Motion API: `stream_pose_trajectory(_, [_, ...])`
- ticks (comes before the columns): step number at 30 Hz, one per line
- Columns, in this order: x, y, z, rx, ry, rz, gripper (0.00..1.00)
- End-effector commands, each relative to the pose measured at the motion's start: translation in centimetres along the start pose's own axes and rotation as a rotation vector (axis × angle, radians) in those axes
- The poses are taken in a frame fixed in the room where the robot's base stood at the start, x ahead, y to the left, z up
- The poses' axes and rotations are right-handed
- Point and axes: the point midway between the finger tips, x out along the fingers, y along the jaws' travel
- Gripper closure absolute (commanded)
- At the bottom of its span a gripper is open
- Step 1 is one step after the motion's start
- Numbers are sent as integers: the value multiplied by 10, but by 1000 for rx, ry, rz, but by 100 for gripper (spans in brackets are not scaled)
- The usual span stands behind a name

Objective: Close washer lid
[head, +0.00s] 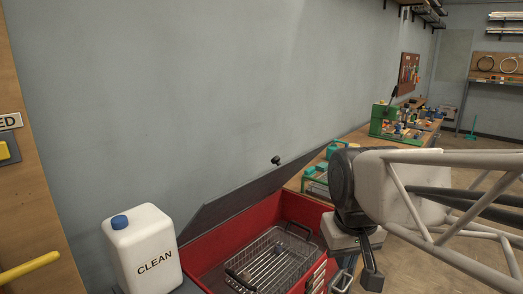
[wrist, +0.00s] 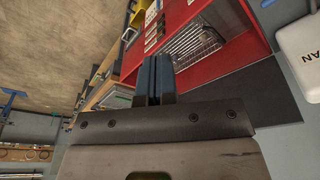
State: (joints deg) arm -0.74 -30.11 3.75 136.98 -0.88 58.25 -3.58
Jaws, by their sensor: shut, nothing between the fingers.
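The red parts washer (head: 225,242) stands at the bottom middle of the head view, and its red body also shows in the wrist view (wrist: 215,70). Its dark grey lid (head: 250,192) is raised, leaning back toward the wall, with a black knob (head: 276,160) near its upper edge. The lid shows as a dark panel in the wrist view (wrist: 250,95). A wire basket (head: 275,258) sits inside the open washer. My gripper (wrist: 153,58) is shut and empty. In the head view it hangs at the washer's right side, apart from the lid as far as I can tell.
A white jug marked CLEAN (head: 143,250) stands left of the washer. A wooden workbench (head: 345,150) with green and teal items runs along the wall behind. A yellow handle (head: 30,268) is at the far left. Open floor lies to the right.

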Motion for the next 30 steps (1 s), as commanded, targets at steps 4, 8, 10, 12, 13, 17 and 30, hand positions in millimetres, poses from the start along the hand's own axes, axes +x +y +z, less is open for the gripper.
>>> stream_pose_trajectory(4, [-19,-1,-43,-56,-21,-1,100])
stream_pose_trajectory(8, [-34,-2,-79,-105,-38,-3,100])
stream_pose_trajectory(10, [-41,-3,-98,-132,-48,-4,100])
stream_pose_trajectory(12, [-48,-5,-118,-158,-57,-5,100])
stream_pose_trajectory(13, [-51,-5,-126,-169,-61,-5,100])
stream_pose_trajectory(17, [-62,-8,-161,-218,-80,-8,100])
stream_pose_trajectory(30, [-88,-23,-280,-382,-139,-21,100])
